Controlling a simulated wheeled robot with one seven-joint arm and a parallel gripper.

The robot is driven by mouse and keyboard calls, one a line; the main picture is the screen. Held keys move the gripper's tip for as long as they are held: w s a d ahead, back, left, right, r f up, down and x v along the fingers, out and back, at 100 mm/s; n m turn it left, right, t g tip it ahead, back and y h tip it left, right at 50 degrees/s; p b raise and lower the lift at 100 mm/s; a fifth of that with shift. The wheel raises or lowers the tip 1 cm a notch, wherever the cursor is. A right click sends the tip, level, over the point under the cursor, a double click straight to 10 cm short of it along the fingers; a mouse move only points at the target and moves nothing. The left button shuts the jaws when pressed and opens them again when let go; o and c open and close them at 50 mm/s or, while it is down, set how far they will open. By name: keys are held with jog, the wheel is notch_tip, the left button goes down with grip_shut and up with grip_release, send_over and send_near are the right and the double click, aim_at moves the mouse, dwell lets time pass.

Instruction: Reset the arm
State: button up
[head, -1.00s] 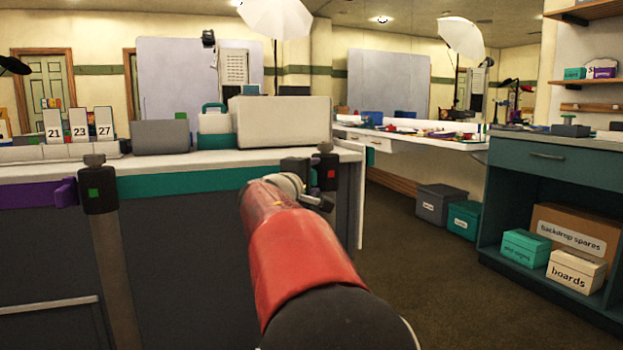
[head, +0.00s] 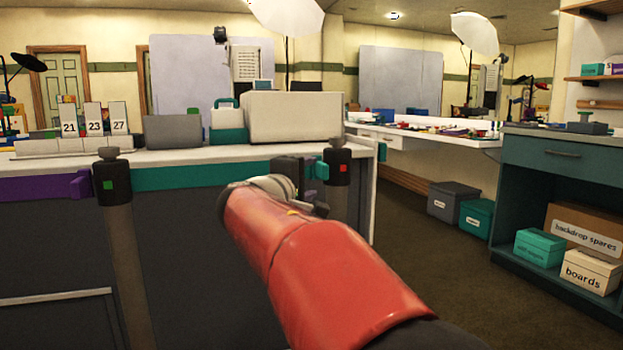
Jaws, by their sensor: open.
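My arm's red link (head: 310,265) reaches from the bottom right up toward the counter front. Beyond its grey joint, a dark part that appears to be my gripper (head: 289,168) shows small beside the right post. It is open, and I see nothing held in it. Its fingers are hard to make out against the dark counter fittings, and part of the wrist is hidden behind the red link.
A counter (head: 195,158) with a teal and purple front band stands close ahead, with posts at the left (head: 112,185) and right (head: 337,168). A pale box (head: 292,117) and number cards stand on it. Open floor (head: 420,265) lies right, before a teal cabinet (head: 550,155).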

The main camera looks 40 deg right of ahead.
dwell(0.4)
jog(key=s+a+f+m+g+y+p, duration=0.1)
jog(key=s+a+f+m+y+p, duration=0.1)
jog(key=s+a+f+y+p, duration=0.4)
jog(key=s+a+f+m+g+y+p, duration=0.1)
jog(key=s+a+f+m+y+p, duration=0.2)
jog(key=s+a+f+y+p, duration=0.3)
jog(key=s+a+f+y, duration=0.4)
jog(key=s+a, duration=0.6)
jog(key=a, duration=0.3)
jog(key=shift+s+a+f+g, duration=0.25)
jog(key=shift+s+f+g, duration=0.05)
jog(key=shift+s+f, duration=0.05)
